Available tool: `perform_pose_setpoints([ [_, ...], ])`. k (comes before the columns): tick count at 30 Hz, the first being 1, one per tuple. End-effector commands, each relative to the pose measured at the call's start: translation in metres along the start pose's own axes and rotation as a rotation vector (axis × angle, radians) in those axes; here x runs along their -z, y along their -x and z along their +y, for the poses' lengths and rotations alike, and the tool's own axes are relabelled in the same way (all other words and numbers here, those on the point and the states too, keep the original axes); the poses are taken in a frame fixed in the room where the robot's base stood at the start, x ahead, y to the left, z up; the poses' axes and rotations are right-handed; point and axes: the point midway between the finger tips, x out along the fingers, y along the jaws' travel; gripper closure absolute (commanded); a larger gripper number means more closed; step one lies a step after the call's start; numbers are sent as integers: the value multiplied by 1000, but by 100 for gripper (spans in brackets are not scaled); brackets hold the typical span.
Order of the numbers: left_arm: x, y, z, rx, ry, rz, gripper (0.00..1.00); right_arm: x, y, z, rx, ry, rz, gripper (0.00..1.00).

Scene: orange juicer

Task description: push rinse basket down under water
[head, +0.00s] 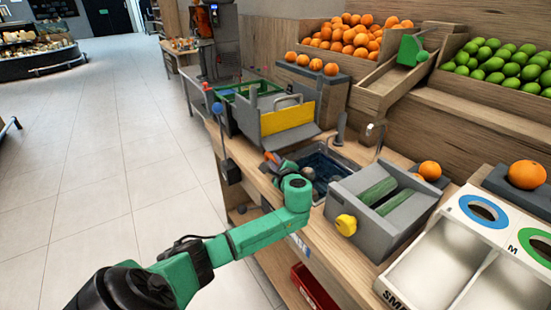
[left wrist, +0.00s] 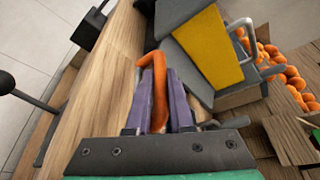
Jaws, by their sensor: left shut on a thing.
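The sink (head: 345,163) is set in the wooden counter and holds dark blue water. My left gripper (head: 274,163) is at the sink's left edge, with its hand partly covering the view. In the left wrist view, its purple fingers (left wrist: 160,95) are shut on an upright orange handle (left wrist: 151,62), whose top bends over. The handle also shows as a small orange-red bit in the head view (head: 269,156). The rinse basket's body cannot be made out clearly; I cannot tell its depth in the water. My right gripper is out of view.
A grey box with a yellow panel (head: 287,117) stands behind the sink, and a tap (head: 340,128) rises at its far side. A grey juicer box with a yellow knob (head: 346,225) is to the right. Bare counter (left wrist: 100,85) lies left of the fingers.

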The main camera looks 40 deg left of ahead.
Motion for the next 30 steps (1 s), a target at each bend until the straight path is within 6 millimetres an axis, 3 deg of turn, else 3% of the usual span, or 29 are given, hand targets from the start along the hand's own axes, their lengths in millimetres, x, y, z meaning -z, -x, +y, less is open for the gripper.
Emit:
perform_pose_setpoints([
  [2, 1, 1, 1, -3, 1, 4, 100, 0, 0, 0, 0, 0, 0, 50],
  [3, 1, 1, 0, -3, 2, 4, 68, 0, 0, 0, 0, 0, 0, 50],
  [16, 0, 9, -2, 3, 5, 2, 68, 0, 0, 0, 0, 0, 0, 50],
  [23, 1, 50, -1, 3, 6, 4, 68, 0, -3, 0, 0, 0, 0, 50],
  [30, 1, 105, 0, 1, 7, 6, 68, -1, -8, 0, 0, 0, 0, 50],
])
